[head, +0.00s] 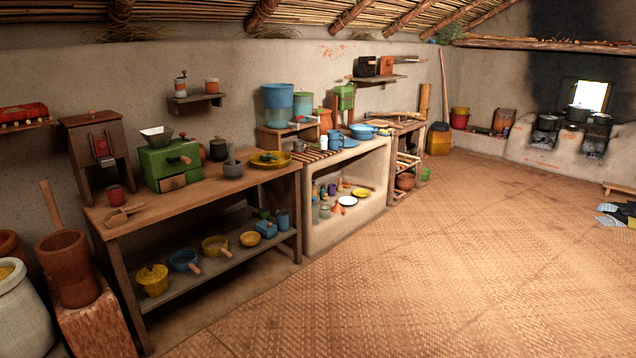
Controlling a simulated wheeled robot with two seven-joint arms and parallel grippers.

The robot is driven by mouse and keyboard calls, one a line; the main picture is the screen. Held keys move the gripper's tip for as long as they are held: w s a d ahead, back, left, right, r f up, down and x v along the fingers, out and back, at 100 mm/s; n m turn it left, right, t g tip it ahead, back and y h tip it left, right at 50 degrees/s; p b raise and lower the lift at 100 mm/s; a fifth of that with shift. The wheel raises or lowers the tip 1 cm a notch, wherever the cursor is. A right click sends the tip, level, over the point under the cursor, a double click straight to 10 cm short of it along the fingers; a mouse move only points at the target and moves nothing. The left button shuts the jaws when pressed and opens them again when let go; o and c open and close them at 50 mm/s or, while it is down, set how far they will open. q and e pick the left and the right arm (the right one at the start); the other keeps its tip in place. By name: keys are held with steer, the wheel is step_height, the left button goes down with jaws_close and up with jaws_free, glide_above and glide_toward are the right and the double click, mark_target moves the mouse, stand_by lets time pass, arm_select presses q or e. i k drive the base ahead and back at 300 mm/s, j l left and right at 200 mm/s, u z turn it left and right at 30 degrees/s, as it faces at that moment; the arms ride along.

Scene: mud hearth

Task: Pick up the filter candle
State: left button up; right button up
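I cannot pick out the filter candle for certain. A small white upright piece (323,142) stands on the mud counter (350,155), beside a blue mug, but it is too small to tell what it is. A blue two-part bucket-like vessel (277,97), which looks like a water filter, stands on a small wooden stand (273,136) behind the counter's left end. Its inside is hidden. Neither of my grippers is in view.
A wooden table (190,190) with a green grinder box (171,163), a yellow plate (270,159) and pots on its lower shelf stands at left. A wooden mortar (70,265) stands at the front left. The woven mat floor (420,270) is mostly clear.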

mark_target(323, 140)
steer(key=i+l, duration=0.1)
steer(key=i, duration=0.7)
steer(key=i+l, duration=0.15)
steer(key=i, duration=0.65)
steer(key=i+l, duration=0.1)
steer(key=i, duration=0.75)
steer(key=i+l, duration=0.15)
steer(key=i, duration=0.65)
steer(key=j+u, duration=0.05)
